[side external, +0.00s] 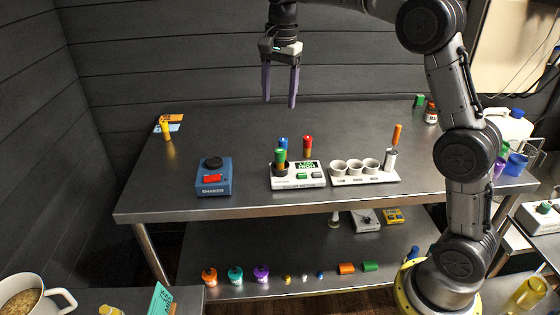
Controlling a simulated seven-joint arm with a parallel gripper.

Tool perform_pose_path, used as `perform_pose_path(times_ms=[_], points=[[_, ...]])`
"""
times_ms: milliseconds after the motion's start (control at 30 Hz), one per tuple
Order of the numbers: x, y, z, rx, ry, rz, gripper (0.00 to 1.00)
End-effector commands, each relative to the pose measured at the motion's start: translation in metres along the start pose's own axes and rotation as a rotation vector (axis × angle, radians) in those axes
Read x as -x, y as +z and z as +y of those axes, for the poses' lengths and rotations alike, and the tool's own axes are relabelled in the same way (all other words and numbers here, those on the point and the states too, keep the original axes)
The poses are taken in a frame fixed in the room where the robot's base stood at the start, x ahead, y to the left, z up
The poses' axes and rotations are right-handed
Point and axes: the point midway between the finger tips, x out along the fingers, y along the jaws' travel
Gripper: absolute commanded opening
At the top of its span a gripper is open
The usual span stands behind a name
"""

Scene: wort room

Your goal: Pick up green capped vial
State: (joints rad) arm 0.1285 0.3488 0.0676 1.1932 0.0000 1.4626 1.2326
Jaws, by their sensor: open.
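A green capped vial (280,158) stands upright in the dark well at the left end of a white instrument (312,181) with a green display, on the upper metal table. Its lower part is hidden in the well. A blue capped vial (283,143) stands close behind it, and a red capped vial (307,146) stands behind the instrument's display. My gripper (280,104) hangs above the back of the table, pointing down. Its two purple fingers are apart, with nothing between them. It is well above the vials and apart from them.
A blue shaker (214,177) sits left of the instrument. A yellow vial (166,130) stands far left. The table's (225,125) back middle is clear.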

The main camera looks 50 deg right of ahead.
Motion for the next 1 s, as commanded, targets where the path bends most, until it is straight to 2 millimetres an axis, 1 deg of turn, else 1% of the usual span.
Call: perform_pose_path(times_ms=[33, 100, 333, 500, 600, 700, 867, 1000], points=[[-0.014, -0.005, -0.005, -0.005, 0.022, -0.007, 0.69], [-0.027, -0.008, -0.007, -0.009, 0.047, -0.016, 0.69], [-0.055, -0.01, -0.004, -0.014, 0.071, -0.024, 0.69], [-0.088, -0.009, -0.002, -0.013, 0.071, -0.024, 0.69], [-0.104, -0.009, -0.001, -0.013, 0.069, -0.024, 0.69], [-0.116, -0.008, 0.0, -0.013, 0.068, -0.023, 0.69], [-0.125, -0.008, 0.001, -0.013, 0.066, -0.023, 0.69], [-0.14, -0.007, 0.005, -0.013, 0.07, -0.024, 0.69]])
